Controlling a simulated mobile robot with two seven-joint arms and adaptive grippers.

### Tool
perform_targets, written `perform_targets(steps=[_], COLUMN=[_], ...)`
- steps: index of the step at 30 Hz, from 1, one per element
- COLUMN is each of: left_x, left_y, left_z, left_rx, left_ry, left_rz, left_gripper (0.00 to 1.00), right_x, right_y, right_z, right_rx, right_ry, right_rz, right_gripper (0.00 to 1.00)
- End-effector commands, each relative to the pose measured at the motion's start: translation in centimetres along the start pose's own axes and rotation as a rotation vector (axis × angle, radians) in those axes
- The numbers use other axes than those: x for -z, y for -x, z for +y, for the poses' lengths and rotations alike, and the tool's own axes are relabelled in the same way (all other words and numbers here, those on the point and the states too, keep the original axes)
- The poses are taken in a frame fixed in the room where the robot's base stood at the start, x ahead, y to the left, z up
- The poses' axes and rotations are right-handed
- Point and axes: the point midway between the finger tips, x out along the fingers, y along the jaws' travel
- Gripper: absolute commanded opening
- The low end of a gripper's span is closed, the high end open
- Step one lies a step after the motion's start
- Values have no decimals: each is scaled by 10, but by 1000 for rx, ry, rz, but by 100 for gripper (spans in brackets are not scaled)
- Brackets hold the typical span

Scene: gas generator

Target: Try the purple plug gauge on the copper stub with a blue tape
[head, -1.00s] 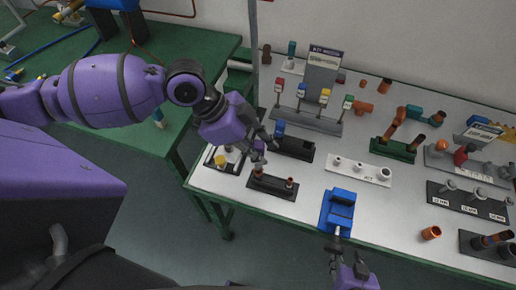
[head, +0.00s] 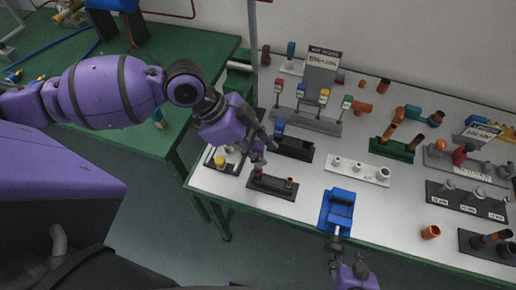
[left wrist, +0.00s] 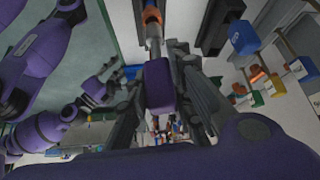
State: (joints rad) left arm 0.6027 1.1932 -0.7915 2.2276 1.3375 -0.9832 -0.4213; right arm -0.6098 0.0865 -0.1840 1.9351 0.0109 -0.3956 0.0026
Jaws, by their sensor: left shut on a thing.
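My left gripper (head: 260,152) is over the front left of the table, just above a black block (head: 272,187) with two short copper stubs (head: 289,183). In the left wrist view, its fingers (left wrist: 160,105) are shut on the purple plug gauge (left wrist: 158,85). The gauge's grey pin points at a copper stub (left wrist: 153,15). The pin end and the stub line up closely, but I cannot tell whether the pin is inside.
A white block with pale studs (head: 358,172) and a green block with copper stubs (head: 393,148) stand to the right. A grey rack with coloured tags (head: 305,120) is behind. A loose copper ring (head: 430,232) lies at the front right.

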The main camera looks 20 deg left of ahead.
Motion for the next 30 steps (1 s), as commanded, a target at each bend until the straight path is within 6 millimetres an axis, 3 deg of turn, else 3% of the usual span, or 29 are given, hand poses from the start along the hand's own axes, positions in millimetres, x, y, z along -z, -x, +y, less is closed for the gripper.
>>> perform_targets(steps=[30], left_x=[-6], left_y=[-10], left_z=[0], left_rx=[0], left_ry=[0], left_rz=[0], left_gripper=[2], right_x=[2], right_y=[0], right_z=[1], right_rx=[0], right_ry=[2], right_rz=[8], right_gripper=[40])
